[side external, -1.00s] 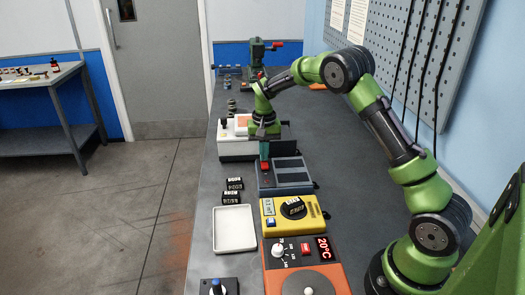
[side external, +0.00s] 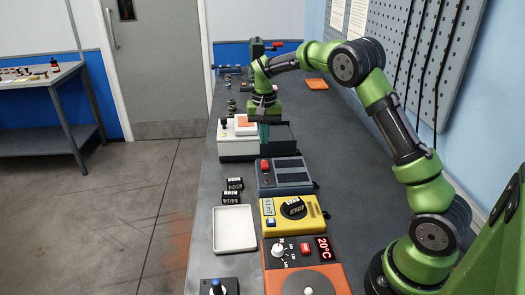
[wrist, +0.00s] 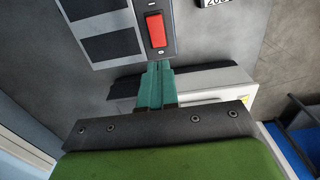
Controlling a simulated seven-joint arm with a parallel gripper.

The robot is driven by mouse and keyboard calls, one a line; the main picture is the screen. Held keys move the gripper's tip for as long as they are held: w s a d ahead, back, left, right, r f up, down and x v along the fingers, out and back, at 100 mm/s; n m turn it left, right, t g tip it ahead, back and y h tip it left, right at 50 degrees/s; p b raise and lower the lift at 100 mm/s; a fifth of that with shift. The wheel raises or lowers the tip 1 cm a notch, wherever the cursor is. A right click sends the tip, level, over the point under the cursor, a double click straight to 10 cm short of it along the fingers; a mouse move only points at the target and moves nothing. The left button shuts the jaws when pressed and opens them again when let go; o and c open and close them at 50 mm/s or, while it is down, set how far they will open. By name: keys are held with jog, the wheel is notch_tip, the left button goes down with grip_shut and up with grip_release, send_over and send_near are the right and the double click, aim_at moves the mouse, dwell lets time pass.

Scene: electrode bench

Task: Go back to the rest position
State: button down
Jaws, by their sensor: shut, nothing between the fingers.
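My gripper (side external: 264,142) hangs pointing down, its two teal fingers pressed together with nothing between them. In the side view it appears just behind the blue-grey device (side external: 289,178) with the red switch (side external: 265,166), in front of or beside the white box (side external: 236,148). The wrist view shows the shut fingertips (wrist: 159,66) apart in the picture from the red switch (wrist: 156,30). The exact height of the fingers above the bench cannot be told.
A yellow dial unit (side external: 270,228), an orange hotplate unit (side external: 335,275) reading 20°C and a white tray (side external: 234,248) stand nearer the camera. Small black weights or displays (side external: 232,197) lie to the left. The bench (side external: 350,190) is clear on the right.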

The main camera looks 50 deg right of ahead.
jog(key=shift+d+f, duration=0.1)
jog(key=shift+f, duration=0.05)
jog(key=shift+s+a+f+n, duration=0.15)
jog(key=shift+s+a, duration=0.15)
jog(key=shift+s, duration=0.25)
jog(key=shift+s+a+f+n, duration=0.15)
jog(key=shift+s+a, duration=0.15)
jog(key=shift+s, duration=0.2)
jog(key=s+a+r+n+t, duration=0.1)
jog(key=s+a+r, duration=0.3)
jog(key=s, duration=0.4)
jog(key=s+a+r+n+t+y, duration=0.1)
jog(key=s+a+r+n+t, duration=0.1)
jog(key=s+a+r, duration=0.3)
jog(key=s+a+r+n+t+y, duration=0.1)
jog(key=s+a+r+t, duration=0.3)
jog(key=s, duration=0.7)
jog(key=shift+a+r, duration=0.25)
jog(key=shift+a, duration=0.6)
